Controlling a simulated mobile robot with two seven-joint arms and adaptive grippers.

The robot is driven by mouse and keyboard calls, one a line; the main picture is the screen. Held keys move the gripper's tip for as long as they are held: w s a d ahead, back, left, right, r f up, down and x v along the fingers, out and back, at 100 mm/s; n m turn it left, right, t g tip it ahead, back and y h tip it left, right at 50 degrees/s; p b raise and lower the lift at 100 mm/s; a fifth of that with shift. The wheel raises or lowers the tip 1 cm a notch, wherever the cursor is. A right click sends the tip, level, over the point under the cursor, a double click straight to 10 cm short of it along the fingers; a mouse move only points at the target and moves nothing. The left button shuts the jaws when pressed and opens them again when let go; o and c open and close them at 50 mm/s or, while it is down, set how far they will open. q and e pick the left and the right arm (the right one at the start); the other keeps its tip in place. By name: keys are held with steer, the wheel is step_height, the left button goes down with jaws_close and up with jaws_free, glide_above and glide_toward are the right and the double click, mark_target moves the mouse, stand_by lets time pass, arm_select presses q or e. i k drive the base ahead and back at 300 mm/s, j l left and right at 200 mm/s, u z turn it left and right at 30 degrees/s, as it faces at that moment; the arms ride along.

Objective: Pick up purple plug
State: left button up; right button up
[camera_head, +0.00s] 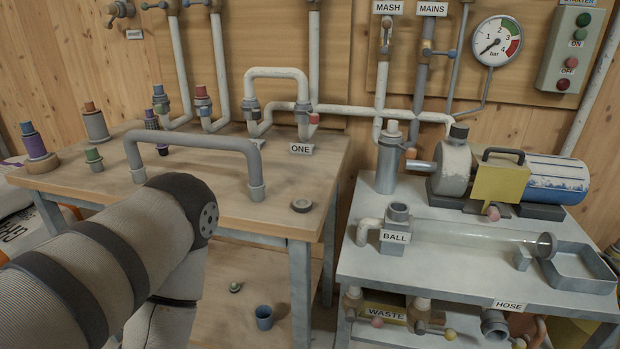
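Two plugs on the wooden table (270,205) look purple. The other is a small, dark purple plug (151,120) farther back, standing upright beside a blue-topped one. I cannot tell which of them is meant. My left arm reaches in from the lower left, in front of the table. Its gripper is not visible, and neither is my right gripper.
A grey plug (95,124) and a green plug (94,159) stand nearby. A grey U-shaped pipe (190,136) rises from the table, with a dark ring (301,205) right of it. A metal bench (450,262) with a pump stands right.

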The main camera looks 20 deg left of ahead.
mark_target(163, 149)
steer(key=u, duration=1.4)
steer(key=i+j+z, duration=0.2)
steer(key=k, duration=0.1)
